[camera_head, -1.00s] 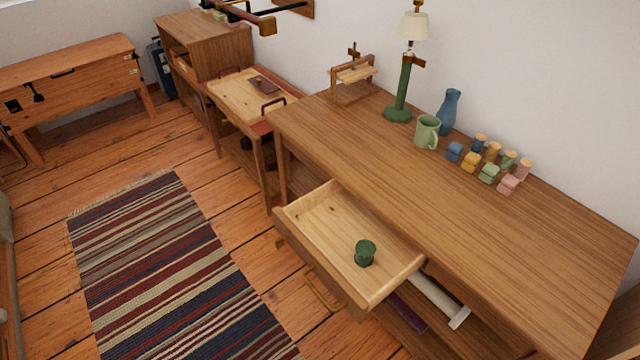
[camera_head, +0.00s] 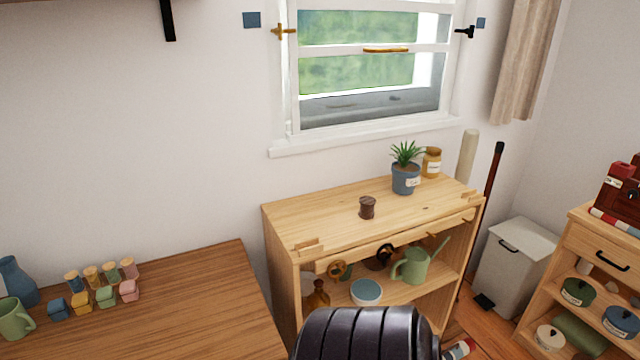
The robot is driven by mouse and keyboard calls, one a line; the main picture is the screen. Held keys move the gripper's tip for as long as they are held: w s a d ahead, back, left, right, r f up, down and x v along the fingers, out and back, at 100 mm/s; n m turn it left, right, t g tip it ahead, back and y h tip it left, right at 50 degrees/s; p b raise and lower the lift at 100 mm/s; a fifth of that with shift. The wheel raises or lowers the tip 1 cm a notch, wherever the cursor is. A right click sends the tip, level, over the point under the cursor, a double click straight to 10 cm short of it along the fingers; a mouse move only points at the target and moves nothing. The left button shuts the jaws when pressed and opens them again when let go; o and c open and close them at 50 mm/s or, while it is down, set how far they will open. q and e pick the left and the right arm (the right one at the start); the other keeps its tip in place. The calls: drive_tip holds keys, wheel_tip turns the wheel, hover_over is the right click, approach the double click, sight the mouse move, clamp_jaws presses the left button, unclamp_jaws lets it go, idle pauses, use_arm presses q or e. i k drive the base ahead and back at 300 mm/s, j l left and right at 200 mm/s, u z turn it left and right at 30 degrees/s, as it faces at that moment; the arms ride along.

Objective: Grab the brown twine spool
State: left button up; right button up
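A small dark brown spool (camera_head: 367,207) stands upright on top of the light wooden cabinet (camera_head: 330,228), near the middle of its top, under the window. It is small in the view, so the twine on it is hard to make out. Nothing touches it. Neither of my grippers shows in the head view. A dark ribbed part of my own body is at the bottom centre and covers the cabinet's lower front.
A blue potted plant (camera_head: 405,178) and an amber jar (camera_head: 432,162) stand right of the spool. The cabinet shelf holds a green watering can (camera_head: 411,265) and a bowl (camera_head: 366,291). A wooden desk (camera_head: 190,318) is at left, a white bin (camera_head: 513,265) at right.

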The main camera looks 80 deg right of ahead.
sight(367, 203)
drive_tip(key=z, duration=2.7)
drive_tip(key=u, duration=0.45)
drive_tip(key=i+l+u, duration=0.25)
drive_tip(key=l, duration=0.15)
drive_tip(key=l+u, duration=0.55)
drive_tip(key=l, duration=0.3)
